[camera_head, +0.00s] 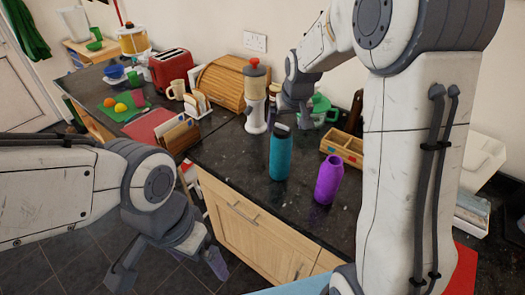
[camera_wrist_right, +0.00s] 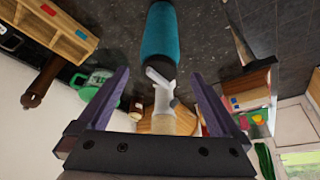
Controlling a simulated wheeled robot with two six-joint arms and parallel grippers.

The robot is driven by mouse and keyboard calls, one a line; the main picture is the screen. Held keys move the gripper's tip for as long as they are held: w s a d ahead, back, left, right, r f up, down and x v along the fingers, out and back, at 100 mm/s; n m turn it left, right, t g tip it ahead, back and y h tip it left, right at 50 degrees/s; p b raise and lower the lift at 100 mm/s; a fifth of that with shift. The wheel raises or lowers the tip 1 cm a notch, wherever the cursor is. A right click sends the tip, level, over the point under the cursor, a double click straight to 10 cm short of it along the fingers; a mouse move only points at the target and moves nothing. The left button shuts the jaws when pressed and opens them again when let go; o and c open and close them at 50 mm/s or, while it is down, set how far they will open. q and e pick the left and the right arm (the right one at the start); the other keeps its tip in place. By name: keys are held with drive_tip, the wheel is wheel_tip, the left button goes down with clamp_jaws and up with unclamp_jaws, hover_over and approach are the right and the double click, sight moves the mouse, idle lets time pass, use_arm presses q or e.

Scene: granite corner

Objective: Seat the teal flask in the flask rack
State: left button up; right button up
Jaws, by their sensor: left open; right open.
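The teal flask (camera_head: 281,155) stands upright on the dark counter, its dark cap on top. In the right wrist view the teal flask (camera_wrist_right: 160,35) appears upside down, ahead of my fingertips and in line with the gap between them. My right gripper (camera_head: 294,114) is open and empty, behind and above the flask's cap in the head view. A wooden holder (camera_head: 343,149) with compartments and red and blue marks, seemingly the flask rack, is right of the flask; it also shows in the wrist view (camera_wrist_right: 55,32). My left gripper (camera_head: 168,262) is open and empty, low before the counter.
A purple flask (camera_head: 328,180) stands right of the teal one. A white grinder (camera_head: 255,100) with a red knob stands behind left. A bread bin (camera_head: 222,82), red toaster (camera_head: 171,70) and mugs fill the back.

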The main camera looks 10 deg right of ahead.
sight(284, 132)
drive_tip(key=p+x, duration=0.1)
drive_tip(key=x, duration=0.3)
drive_tip(key=shift+w+f, duration=0.2)
drive_tip(key=shift+f, duration=0.05)
drive_tip(key=shift+w+d+f+p, duration=0.1)
drive_tip(key=shift+w+f+p, duration=0.1)
drive_tip(key=shift+f+p, duration=0.3)
drive_tip(key=p+x, duration=0.1)
drive_tip(key=x, duration=0.2)
drive_tip(key=shift+w+f+p, duration=0.1)
drive_tip(key=shift+f+p, duration=0.05)
drive_tip(key=shift+p, duration=0.15)
drive_tip(key=shift+w+f, duration=0.15)
drive_tip(key=shift+f, duration=0.35)
clamp_jaws()
